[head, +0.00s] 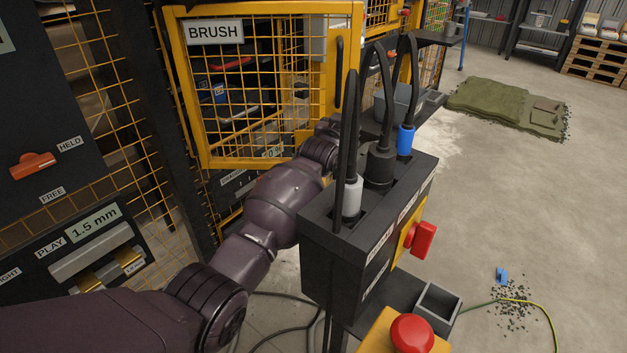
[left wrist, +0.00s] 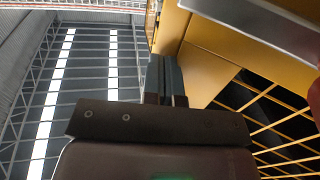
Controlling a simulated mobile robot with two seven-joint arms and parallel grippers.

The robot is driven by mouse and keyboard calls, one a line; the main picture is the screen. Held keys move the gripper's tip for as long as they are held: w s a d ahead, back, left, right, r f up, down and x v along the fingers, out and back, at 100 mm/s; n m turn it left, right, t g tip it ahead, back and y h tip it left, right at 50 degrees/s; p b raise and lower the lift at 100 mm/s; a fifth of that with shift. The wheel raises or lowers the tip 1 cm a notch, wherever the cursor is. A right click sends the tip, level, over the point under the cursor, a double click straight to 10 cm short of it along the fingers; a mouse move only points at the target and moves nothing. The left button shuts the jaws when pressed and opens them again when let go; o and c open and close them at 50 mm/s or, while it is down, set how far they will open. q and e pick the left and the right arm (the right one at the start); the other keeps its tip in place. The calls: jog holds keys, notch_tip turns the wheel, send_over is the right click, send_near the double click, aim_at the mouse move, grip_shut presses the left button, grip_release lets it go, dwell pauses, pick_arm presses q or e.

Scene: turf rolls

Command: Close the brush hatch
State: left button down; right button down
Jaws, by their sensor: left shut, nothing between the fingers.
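The brush hatch is a yellow-framed mesh door (head: 183,95) with a BRUSH sign (head: 215,31) at its upper left and a dark upright handle (head: 338,75) on its right side. How far it stands open is not clear. My left arm reaches past the black socket box to the hatch's lower right. The left gripper's tips are hidden there in the head view. In the left wrist view my left gripper (left wrist: 166,78) is shut and empty, close beside yellow framing (left wrist: 205,65) and mesh. I cannot tell whether it touches. My right gripper is not in view.
The black socket box (head: 335,240) with upright cables stands just right of my left arm. A red button (head: 411,334) on a yellow housing is in front. A grey open bin (head: 438,308) is beside it. Turf (head: 505,108) lies at the back. The floor on the right is mostly clear.

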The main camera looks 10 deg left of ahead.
pick_arm(q)
jog(key=w+a+b, duration=0.2)
jog(key=w+b, duration=0.2)
jog(key=w, duration=0.6)
jog(key=shift+a+b, duration=0.3)
jog(key=shift+a, duration=0.1)
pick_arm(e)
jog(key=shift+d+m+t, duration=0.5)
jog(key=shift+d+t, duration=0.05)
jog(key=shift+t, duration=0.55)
